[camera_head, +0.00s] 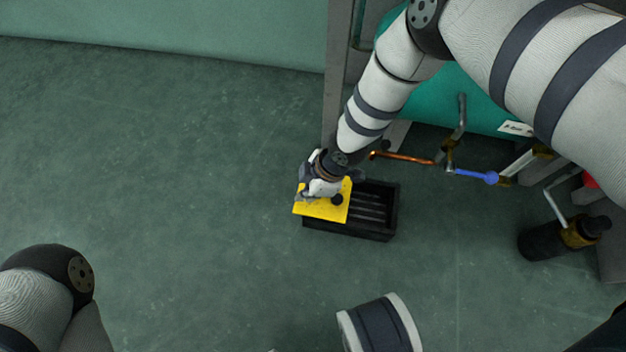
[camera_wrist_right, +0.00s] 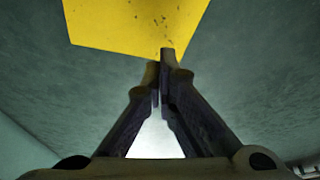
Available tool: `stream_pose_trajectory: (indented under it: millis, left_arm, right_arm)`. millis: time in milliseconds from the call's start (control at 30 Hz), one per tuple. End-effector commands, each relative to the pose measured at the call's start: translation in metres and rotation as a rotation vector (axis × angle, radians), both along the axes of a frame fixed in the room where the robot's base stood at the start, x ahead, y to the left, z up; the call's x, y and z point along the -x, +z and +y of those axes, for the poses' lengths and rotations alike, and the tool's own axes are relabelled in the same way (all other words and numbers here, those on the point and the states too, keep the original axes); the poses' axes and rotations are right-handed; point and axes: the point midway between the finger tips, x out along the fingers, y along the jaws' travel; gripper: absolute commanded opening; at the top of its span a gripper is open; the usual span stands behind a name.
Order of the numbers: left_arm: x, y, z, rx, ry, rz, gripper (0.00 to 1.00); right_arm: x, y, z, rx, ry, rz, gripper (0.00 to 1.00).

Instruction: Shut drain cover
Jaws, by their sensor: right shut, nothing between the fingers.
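The drain cover is a yellow plate (camera_head: 322,209) with a dark round knob (camera_head: 337,199). It lies over the left part of a black drain box (camera_head: 375,235), whose right part is open and shows slats inside. My right gripper (camera_head: 308,192) is at the cover's left side, its fingers partly hidden by the hand. In the right wrist view the fingers (camera_wrist_right: 161,70) are closed together with nothing between them, and the yellow plate (camera_wrist_right: 135,25) is just beyond the tips. I cannot tell if they touch it. My left gripper is out of view.
A copper pipe (camera_head: 405,157) and a valve with a blue lever (camera_head: 476,175) are to the right of the box. The green floor (camera_head: 150,170) at left is clear.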

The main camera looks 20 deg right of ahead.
Motion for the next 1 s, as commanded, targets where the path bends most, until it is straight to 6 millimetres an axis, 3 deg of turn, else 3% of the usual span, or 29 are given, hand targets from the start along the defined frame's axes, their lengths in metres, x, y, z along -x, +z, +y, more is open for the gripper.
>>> stream_pose_trajectory:
  millis: [33,133,300,767,1000]
  left_arm:
    - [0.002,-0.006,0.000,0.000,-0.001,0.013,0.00]
    - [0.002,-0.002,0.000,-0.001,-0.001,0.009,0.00]
    - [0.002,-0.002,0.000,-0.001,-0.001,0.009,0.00]
    - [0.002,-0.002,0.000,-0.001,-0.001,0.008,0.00]
    - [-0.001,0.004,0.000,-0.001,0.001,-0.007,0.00]
  right_arm:
    - [0.000,-0.015,0.004,0.000,0.001,0.004,0.00]
    - [0.005,-0.008,-0.016,0.001,-0.004,0.002,0.00]
    - [0.011,-0.007,-0.032,0.001,-0.002,0.000,0.00]
    - [0.015,-0.007,-0.040,0.002,-0.001,0.001,0.00]
    - [0.049,-0.006,-0.092,0.003,-0.005,0.003,0.00]
